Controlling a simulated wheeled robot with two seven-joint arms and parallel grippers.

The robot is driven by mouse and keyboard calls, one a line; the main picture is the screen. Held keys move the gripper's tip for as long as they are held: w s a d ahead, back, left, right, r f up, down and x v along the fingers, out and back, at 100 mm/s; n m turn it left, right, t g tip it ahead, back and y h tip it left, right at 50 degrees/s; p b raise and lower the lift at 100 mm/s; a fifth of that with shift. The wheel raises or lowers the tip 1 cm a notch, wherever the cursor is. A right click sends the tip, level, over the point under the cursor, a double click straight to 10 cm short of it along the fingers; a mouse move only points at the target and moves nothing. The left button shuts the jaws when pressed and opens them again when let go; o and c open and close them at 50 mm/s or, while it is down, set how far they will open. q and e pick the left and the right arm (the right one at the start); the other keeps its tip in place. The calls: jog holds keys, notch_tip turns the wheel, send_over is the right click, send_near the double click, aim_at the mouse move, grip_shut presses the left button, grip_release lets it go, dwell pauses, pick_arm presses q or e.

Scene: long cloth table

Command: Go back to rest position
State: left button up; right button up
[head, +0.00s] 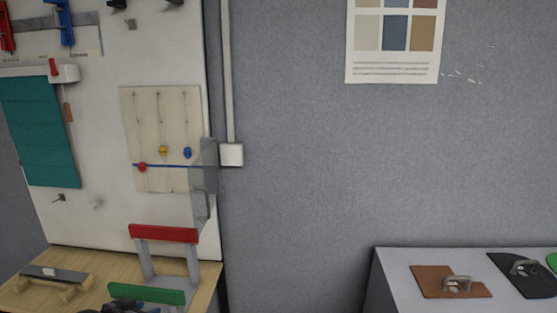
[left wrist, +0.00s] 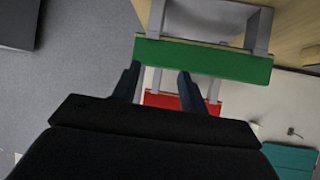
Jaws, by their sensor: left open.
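My left gripper (head: 125,308) shows only in part at the bottom edge of the head view, just below a green bar (head: 146,294). In the left wrist view its two dark fingers (left wrist: 159,72) are apart, with nothing seen between them but the background. There the green bar (left wrist: 203,60) crosses just beyond the fingertips, and a red bar (left wrist: 176,102) shows behind the fingers. Whether the fingers touch either bar cannot be told. My right gripper is in neither view.
The red bar (head: 164,233) stands on grey supports on the wooden table (head: 205,298). A grey-topped block (head: 55,273) lies at left. A white board (head: 100,215) with a bead panel (head: 180,110) rises behind. A grey counter (head: 400,275) at right holds handled plates.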

pick_arm(q)
jog(key=s+d+f+g+y, duration=0.15)
jog(key=s+d+f, duration=0.35)
jog(key=s, duration=0.6)
jog(key=s+d+f+n+g, duration=0.1)
jog(key=s+d+f+g, duration=0.3)
jog(key=s, duration=0.6)
jog(key=s+d+f+g+y, duration=0.1)
jog(key=s+d+f+g, duration=0.1)
jog(key=s+d+f, duration=0.7)
jog(key=s+f+g, duration=0.1)
jog(key=s+f, duration=0.2)
jog(key=f, duration=1.5)
jog(key=s+f+g, duration=0.1)
jog(key=s+f, duration=0.3)
jog(key=f, duration=1.5)
jog(key=shift+d+f, duration=0.25)
jog(key=shift+d, duration=0.15)
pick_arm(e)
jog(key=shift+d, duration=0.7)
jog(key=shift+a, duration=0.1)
